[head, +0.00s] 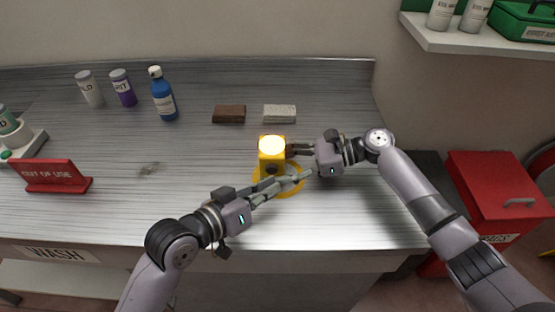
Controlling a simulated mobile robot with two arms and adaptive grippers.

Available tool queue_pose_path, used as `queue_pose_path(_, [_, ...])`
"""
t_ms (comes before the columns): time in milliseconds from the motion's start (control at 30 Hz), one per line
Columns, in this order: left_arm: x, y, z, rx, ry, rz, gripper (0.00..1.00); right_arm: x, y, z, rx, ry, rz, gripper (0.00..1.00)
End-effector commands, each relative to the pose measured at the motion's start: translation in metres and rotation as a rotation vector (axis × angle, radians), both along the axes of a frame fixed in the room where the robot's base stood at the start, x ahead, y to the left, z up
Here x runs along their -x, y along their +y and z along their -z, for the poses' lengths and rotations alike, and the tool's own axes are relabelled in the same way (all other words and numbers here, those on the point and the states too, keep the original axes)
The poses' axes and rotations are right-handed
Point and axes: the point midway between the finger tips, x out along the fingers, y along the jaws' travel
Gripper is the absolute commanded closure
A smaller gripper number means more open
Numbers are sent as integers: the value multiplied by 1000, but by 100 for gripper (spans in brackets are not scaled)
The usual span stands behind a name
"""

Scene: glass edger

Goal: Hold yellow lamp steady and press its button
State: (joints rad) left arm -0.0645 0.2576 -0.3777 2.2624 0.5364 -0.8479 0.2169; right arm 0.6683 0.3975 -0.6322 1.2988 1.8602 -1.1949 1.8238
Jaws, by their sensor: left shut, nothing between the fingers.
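The yellow lamp (272,158) stands upright on the steel worktop with its top glowing bright. A dark round spot, perhaps its button, shows low on its front. A yellow ring (259,184) is marked on the worktop around and in front of it.
Behind are a brown block (229,114), a pale block (279,114), a blue bottle (163,97), a purple-labelled bottle (123,89) and a white bottle (90,90). A red sign (52,176) stands left.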

Motion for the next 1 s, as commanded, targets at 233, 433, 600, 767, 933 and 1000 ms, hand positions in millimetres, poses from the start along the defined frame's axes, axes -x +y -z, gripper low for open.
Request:
queue_pose_path(233, [27, 0, 1, 2, 3, 1, 100, 0, 0, 0, 0, 1, 1, 53])
queue_pose_path(433, [45, 0, 1, 0, 3, 2, 100, -1, 0, 0, 0, 0, 2, 53])
queue_pose_path(600, [51, 0, 0, 0, 2, 1, 100, -1, 0, 0, 0, 0, 2, 53])
queue_pose_path(767, [51, 0, 0, 1, 1, 1, 100, -1, 0, 0, 0, 0, 2, 53])
queue_pose_path(933, [51, 0, 0, 1, 1, 1, 100, -1, 0, 0, 0, 0, 2, 28])
queue_pose_path(1000, [51, 0, 0, 1, 1, 1, 100, -1, 0, 0, 1, 0, 2, 24])
